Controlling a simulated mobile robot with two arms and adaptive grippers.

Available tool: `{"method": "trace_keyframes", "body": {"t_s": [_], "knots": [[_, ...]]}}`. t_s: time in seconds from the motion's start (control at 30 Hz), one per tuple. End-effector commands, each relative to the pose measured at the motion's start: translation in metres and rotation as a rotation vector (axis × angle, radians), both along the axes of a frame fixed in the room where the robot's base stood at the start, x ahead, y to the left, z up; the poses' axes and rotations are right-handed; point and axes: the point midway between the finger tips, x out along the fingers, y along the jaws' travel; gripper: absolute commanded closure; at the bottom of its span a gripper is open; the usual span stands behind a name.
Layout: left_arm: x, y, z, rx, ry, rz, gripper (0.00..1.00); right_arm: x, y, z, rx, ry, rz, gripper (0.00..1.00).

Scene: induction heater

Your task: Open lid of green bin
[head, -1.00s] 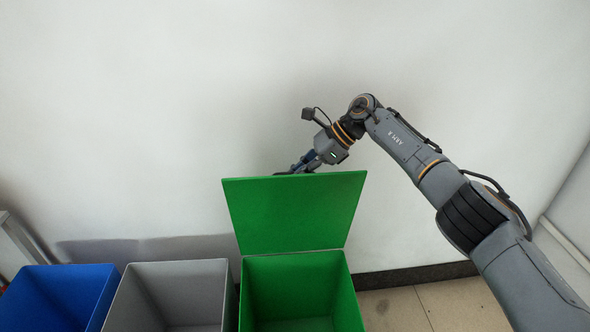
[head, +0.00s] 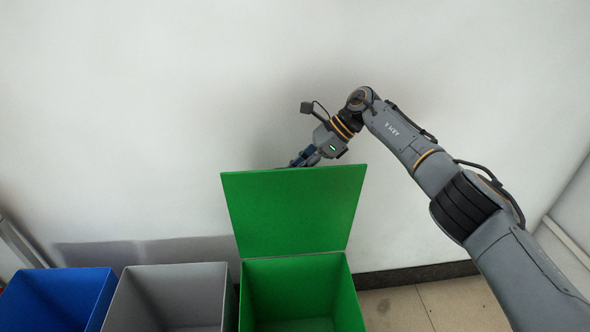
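The green bin (head: 346,293) stands at the lower middle of the head view, and its inside looks empty. Its green lid (head: 293,212) stands raised at the bin's back edge, with its broad face toward me. My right gripper (head: 297,162) is behind the lid's top edge. Its fingertips are largely hidden by the lid, so I cannot tell whether it is open or shut, or whether it touches the lid. My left gripper is not in view.
A grey bin (head: 178,272) and a blue bin (head: 62,277), both open at the top, stand in a row left of the green bin. A white wall (head: 150,110) rises behind them. Bare tiled floor (head: 420,305) shows to the right.

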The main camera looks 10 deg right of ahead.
Motion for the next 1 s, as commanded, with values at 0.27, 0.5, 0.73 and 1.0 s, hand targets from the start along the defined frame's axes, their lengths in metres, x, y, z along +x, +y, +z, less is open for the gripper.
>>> {"method": "trace_keyframes", "body": {"t_s": [0.27,0.5,0.73,1.0], "knots": [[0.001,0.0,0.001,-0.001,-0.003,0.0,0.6,0.001,-0.004,0.004,0.001,-0.002,-0.001,0.79],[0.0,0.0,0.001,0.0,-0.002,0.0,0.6,0.004,-0.034,0.035,0.001,-0.004,-0.004,0.79],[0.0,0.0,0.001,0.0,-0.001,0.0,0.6,0.005,-0.067,0.067,0.001,-0.002,-0.002,0.79],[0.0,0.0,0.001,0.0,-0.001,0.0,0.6,0.006,-0.084,0.084,0.0,0.0,0.0,0.79]]}}
